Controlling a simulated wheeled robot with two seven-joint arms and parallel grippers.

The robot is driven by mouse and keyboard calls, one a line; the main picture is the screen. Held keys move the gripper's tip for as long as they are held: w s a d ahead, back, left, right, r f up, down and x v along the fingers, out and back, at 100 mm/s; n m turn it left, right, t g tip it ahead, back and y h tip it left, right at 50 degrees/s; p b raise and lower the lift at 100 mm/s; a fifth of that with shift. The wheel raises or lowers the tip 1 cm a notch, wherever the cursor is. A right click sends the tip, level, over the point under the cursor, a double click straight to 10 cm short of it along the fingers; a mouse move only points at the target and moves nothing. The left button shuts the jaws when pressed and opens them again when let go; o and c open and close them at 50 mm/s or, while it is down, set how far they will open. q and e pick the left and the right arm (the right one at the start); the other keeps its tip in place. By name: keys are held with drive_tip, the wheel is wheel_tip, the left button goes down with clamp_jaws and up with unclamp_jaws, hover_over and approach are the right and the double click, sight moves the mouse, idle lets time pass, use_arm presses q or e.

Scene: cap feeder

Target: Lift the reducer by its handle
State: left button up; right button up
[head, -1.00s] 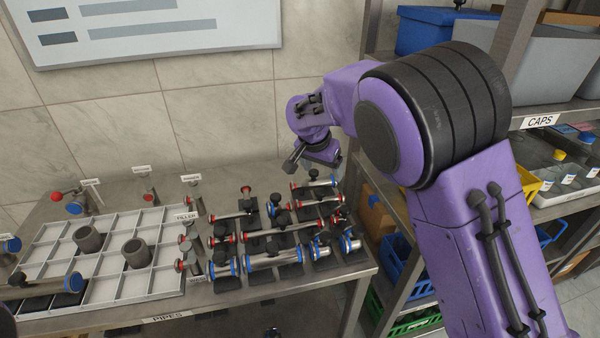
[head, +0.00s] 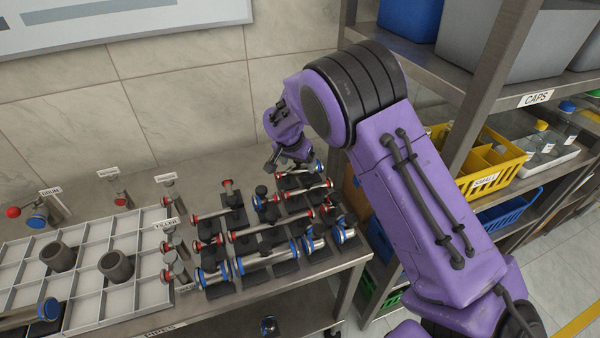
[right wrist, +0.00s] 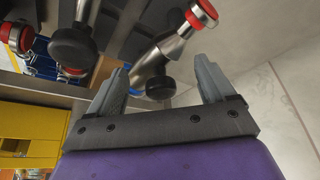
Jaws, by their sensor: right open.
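A metal fitting that looks like the reducer (head: 297,172) lies in the back row of the pipe stands on the table. In the right wrist view the reducer (right wrist: 170,47) narrows in steps, with a red end and a partly hidden blue end, and a black knob handle (right wrist: 160,88) sticks out from it. My right gripper (head: 287,161) is just above that row, pointing down. In the right wrist view my right gripper (right wrist: 160,84) is open, and the knob shows between its fingers, apart from both. My left gripper is out of view.
Several other red- and blue-ended pipes (head: 268,258) stand close in front. A white divided tray (head: 95,300) with two dark sleeves (head: 116,265) is at left. A metal shelf with a yellow crate (head: 490,165) stands close at right. The wall is behind the table.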

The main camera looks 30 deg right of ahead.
drive_tip(key=shift+d, duration=0.1)
drive_tip(key=c, duration=1.2)
drive_tip(key=shift+s, duration=0.15)
clamp_jaws()
